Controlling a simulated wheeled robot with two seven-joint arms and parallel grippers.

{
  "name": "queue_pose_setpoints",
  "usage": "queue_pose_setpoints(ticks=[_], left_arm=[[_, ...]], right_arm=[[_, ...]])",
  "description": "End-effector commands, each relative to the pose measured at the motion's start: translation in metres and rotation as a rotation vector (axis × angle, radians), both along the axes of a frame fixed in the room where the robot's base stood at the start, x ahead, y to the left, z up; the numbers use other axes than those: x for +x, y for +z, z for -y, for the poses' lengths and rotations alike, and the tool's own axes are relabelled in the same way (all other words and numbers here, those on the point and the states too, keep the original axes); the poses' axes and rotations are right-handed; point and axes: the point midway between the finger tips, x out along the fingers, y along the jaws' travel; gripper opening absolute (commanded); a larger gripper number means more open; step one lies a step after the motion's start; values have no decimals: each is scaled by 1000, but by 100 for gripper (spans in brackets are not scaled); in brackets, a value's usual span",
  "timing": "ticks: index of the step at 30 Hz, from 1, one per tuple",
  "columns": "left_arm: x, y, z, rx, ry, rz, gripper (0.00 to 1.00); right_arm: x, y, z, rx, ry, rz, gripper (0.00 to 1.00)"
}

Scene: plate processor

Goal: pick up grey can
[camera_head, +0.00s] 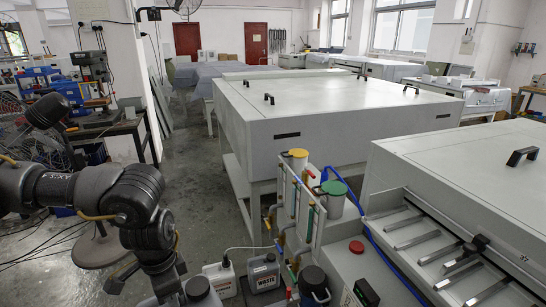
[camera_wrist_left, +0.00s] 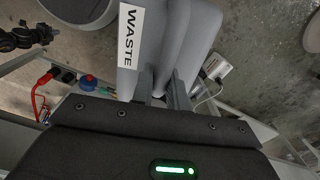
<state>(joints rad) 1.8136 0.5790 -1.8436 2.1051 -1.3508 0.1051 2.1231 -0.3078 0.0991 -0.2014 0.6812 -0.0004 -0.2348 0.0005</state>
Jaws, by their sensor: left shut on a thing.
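A grey can (camera_wrist_left: 195,35) with a white WASTE label fills the upper middle of the left wrist view. My left gripper (camera_wrist_left: 165,92) is at its handle and shut on it; the dark fingers partly hide the grip. In the head view my left arm reaches down at the lower left, and a grey can with a dark cap (camera_head: 202,292) shows beside its end. The gripper itself is hard to make out there. A second grey can labelled WASTE (camera_head: 264,273) stands further right. My right gripper is in neither view.
A white can (camera_head: 220,277) stands between the grey ones, and a dark-capped container (camera_head: 313,284) is to their right. Pipes and valves (camera_head: 300,205) rise behind, beside the large grey machine (camera_head: 330,115). Open floor (camera_head: 200,190) lies left of the machine.

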Motion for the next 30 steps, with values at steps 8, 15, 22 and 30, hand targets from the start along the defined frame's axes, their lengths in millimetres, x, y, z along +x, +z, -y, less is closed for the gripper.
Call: queue_pose_setpoints(ticks=[8, 15, 22, 30], left_arm=[[-2, 12, -2, -2, 9, 1, 0], [-1, 12, -1, -2, 2, 1, 0], [-1, 22, 20, -2, -87, 2, 0], [-2, 49, 74, -1, -333, 3, 0]], right_arm=[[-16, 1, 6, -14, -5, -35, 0], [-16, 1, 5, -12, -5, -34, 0], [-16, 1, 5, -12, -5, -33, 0], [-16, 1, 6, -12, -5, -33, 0]])
